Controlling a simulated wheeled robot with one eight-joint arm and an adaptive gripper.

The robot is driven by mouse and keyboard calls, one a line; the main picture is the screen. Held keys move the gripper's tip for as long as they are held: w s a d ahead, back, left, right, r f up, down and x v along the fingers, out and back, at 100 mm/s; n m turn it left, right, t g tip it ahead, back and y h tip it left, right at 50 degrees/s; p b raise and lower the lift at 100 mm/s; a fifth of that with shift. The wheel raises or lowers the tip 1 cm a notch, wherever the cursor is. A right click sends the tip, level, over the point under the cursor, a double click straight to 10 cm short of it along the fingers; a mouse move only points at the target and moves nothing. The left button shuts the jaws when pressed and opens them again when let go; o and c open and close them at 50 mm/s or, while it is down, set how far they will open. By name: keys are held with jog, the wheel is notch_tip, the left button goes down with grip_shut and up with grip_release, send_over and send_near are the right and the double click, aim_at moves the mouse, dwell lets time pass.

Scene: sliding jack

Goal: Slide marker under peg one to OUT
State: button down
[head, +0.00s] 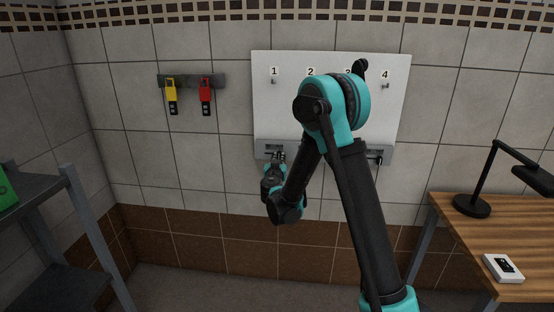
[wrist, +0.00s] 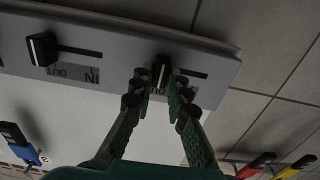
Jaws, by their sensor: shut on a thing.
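The white board (head: 325,66) on the wall has numbered pegs, with peg one (head: 274,81) bare at its left. A grey slider strip (head: 382,147) runs along the board's bottom edge. My gripper (head: 278,154) is at the strip below peg one. In the wrist view, which shows the board upside down, my gripper (wrist: 160,82) is shut on the black marker (wrist: 162,66). Its bare slot (wrist: 193,74) runs to the right, the IN side. The marker sits toward the OUT side; a finger hides the slot's end and part of the label.
A neighbouring marker (wrist: 40,48) stands at its OUT end, close beside. A blue tag (wrist: 22,148) hangs on the board. Yellow (head: 172,94) and red (head: 206,94) tags hang on a wall rack. My arm covers the board's middle. A wooden desk (head: 459,238) stands right.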

jog(key=c, duration=1.5)
grip_release()
jog(key=shift+d, duration=0.3)
jog(key=s, duration=1.2)
jog(key=shift+a, duration=0.25)
